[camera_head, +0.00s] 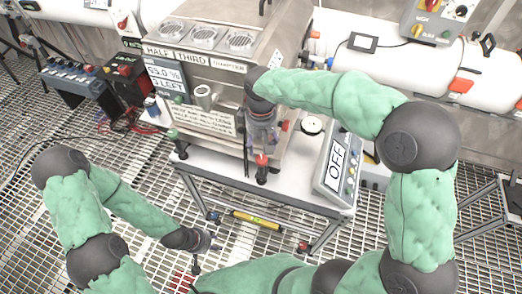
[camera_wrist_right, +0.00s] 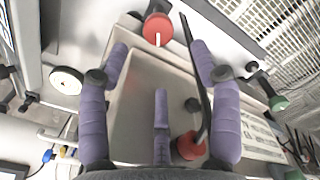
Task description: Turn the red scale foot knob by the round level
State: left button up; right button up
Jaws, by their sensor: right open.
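A red knob (camera_head: 262,160) sits on a black foot at the front edge of the white table. The right wrist view shows the red knob (camera_wrist_right: 157,28) ahead of the fingertips. A round white disc with a dark rim (camera_head: 312,126), which looks like the round level, lies right of it and also shows in the right wrist view (camera_wrist_right: 67,80). My right gripper (camera_head: 262,138) points down just above the knob, its purple fingers (camera_wrist_right: 160,65) spread and empty. My left gripper (camera_head: 200,243) hangs low at the front left, away from the table; its fingers are unclear.
A steel machine (camera_head: 205,65) fills the table's back left. Another red part (camera_wrist_right: 190,145) shows between the right fingers. A green knob (camera_head: 172,133) is at the left corner. A grey box marked OFF (camera_head: 335,160) stands at the right. A yellow bar (camera_head: 255,219) is below.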

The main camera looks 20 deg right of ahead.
jog(key=shift+r, duration=1.85)
